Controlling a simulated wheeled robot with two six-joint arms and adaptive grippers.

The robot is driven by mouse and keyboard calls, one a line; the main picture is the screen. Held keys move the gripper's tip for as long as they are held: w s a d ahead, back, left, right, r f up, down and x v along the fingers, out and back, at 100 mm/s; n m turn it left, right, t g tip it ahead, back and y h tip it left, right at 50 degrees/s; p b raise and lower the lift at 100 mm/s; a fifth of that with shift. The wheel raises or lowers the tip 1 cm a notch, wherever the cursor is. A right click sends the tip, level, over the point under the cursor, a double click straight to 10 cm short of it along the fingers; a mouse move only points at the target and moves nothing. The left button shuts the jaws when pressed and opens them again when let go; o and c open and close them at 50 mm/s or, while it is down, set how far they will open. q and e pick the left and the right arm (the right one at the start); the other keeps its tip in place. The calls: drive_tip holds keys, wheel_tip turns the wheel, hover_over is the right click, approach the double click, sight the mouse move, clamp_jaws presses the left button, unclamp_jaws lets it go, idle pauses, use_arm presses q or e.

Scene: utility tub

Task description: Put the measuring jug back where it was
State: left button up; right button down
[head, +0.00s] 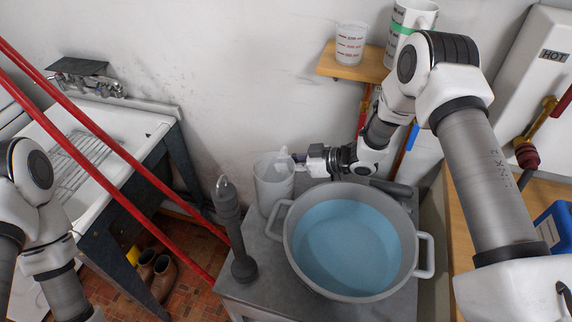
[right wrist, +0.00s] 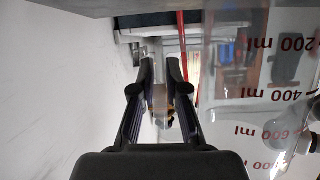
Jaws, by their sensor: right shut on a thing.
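The clear measuring jug (head: 272,186) is upright beside the left rim of the pot, over the grey stand. Whether its base touches the stand I cannot tell. My right gripper (head: 303,158) comes from the right behind the pot and is shut on the jug's handle side, near its top. In the right wrist view, the jug's wall (right wrist: 284,75) with red ml marks fills the right, upside down. There my right gripper (right wrist: 160,78) has a clear, narrow part between its fingers. My left arm shows at the left edge; its gripper is out of view.
A wide grey pot (head: 421,258) of blue water fills much of the stand (head: 240,292). A dark upright tool (head: 230,230) stands left of the jug. Red poles (head: 130,205) cross the left.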

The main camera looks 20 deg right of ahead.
drive_tip(key=c, duration=1.2)
unclamp_jaws()
drive_tip(key=shift+r, duration=0.15)
drive_tip(key=v, duration=1.2)
drive_tip(key=shift+b, duration=0.35)
